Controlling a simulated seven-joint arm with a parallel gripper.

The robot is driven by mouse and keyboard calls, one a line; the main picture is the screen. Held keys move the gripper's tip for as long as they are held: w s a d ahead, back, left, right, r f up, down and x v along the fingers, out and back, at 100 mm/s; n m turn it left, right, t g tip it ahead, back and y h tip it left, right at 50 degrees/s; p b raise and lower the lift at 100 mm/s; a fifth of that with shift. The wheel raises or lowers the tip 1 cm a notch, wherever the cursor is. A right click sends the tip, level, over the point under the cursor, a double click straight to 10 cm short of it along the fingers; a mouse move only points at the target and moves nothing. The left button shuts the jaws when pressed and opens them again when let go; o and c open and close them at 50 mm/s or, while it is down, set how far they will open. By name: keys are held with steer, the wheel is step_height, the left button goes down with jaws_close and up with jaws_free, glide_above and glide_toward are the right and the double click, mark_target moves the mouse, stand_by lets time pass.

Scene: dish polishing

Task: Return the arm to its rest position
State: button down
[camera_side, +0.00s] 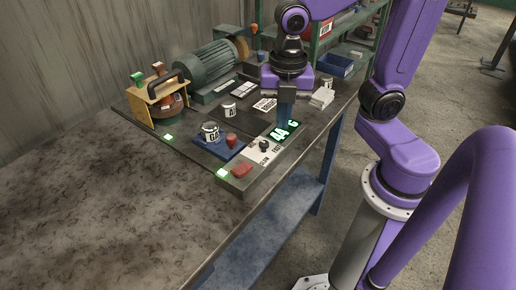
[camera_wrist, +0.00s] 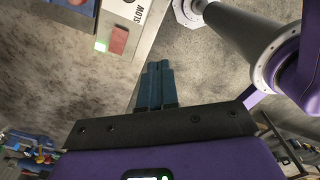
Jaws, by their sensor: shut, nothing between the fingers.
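My gripper (camera_side: 285,117) points down over the right part of the workbench in the side view, close to the green number display. Its two blue fingers are together in the wrist view (camera_wrist: 158,68), with nothing between them. The wrist view looks past the bench edge to the floor, with my base at the upper right. The fingertips look clear of the bench, but their exact height over it cannot be told from the side view.
The bench carries a green motor (camera_side: 208,65), a yellow-framed device (camera_side: 160,97), a blue mat (camera_side: 205,143) with a labelled cup (camera_side: 210,132), another white cup (camera_side: 229,110), a red pad (camera_side: 242,170) and white blocks (camera_side: 321,98). Shelving stands behind. The front-left surface is clear.

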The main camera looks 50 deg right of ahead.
steer(key=s+d+f+m, duration=0.2)
steer(key=s+m, duration=0.7)
steer(key=m, duration=0.2)
steer(key=shift+f, duration=0.15)
steer(key=c, duration=1.6)
jaws_free()
steer(key=shift+s+d+m, duration=0.15)
steer(key=shift+s+m, duration=0.05)
steer(key=shift+m, duration=0.3)
steer(key=shift+c, duration=0.2)
steer(key=o, duration=0.8)
steer(key=shift+w+a, duration=0.2)
steer(key=shift+w, duration=0.15)
steer(key=shift+o, duration=0.2)
step_height(320, 180, up, 6)
steer(key=n, duration=0.5)
glide_above(244, 166)
step_height(244, 166, down, 18)
steer(key=shift+r, duration=0.15)
